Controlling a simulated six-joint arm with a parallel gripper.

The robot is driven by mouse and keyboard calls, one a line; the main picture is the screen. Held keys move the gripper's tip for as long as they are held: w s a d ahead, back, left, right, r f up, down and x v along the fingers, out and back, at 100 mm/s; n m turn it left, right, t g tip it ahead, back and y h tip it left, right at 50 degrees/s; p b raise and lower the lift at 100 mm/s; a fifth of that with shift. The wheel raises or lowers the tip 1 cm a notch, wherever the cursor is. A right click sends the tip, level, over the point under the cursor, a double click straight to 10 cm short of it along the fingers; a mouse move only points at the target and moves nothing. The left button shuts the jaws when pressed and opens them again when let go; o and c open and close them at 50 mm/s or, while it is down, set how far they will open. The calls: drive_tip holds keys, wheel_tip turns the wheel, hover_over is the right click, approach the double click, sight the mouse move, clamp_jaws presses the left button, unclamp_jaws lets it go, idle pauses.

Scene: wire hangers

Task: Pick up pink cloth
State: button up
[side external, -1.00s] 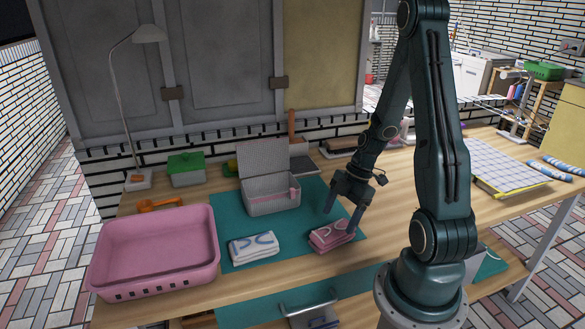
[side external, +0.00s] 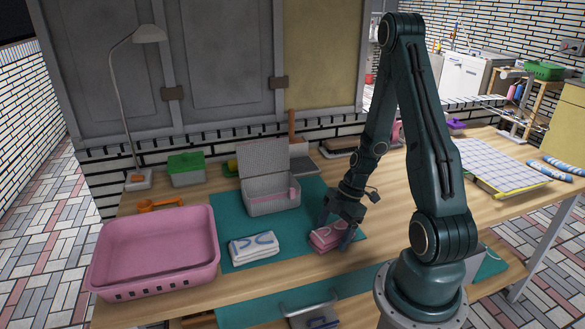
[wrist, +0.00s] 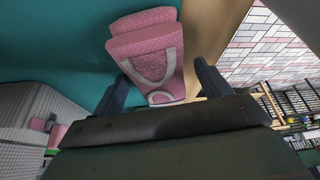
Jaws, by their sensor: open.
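The folded pink cloth (side external: 328,236) with a pale looped pattern lies on the teal mat (side external: 232,203), near the mat's front right corner. My gripper (side external: 334,232) is open and low over the cloth, with one finger at either side of it in the side view. In the wrist view the pink cloth (wrist: 147,55) lies ahead of and partly between the two open fingers (wrist: 162,85). Its near end is partly hidden by my gripper. I cannot tell whether the fingers touch the cloth.
A folded white cloth (side external: 254,247) lies left of the pink one. An open grey basket (side external: 271,206) stands behind on the mat. A large pink tub (side external: 155,281) stands at the left. A gridded board (side external: 500,163) lies at the right.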

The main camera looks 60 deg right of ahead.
sight(333, 230)
idle(0.5)
drive_tip(key=c, duration=1.1)
drive_tip(key=shift+r, duration=0.1)
wheel_tip(333, 230, up, 20)
drive_tip(key=shift+f, duration=0.1)
idle(0.3)
idle(0.5)
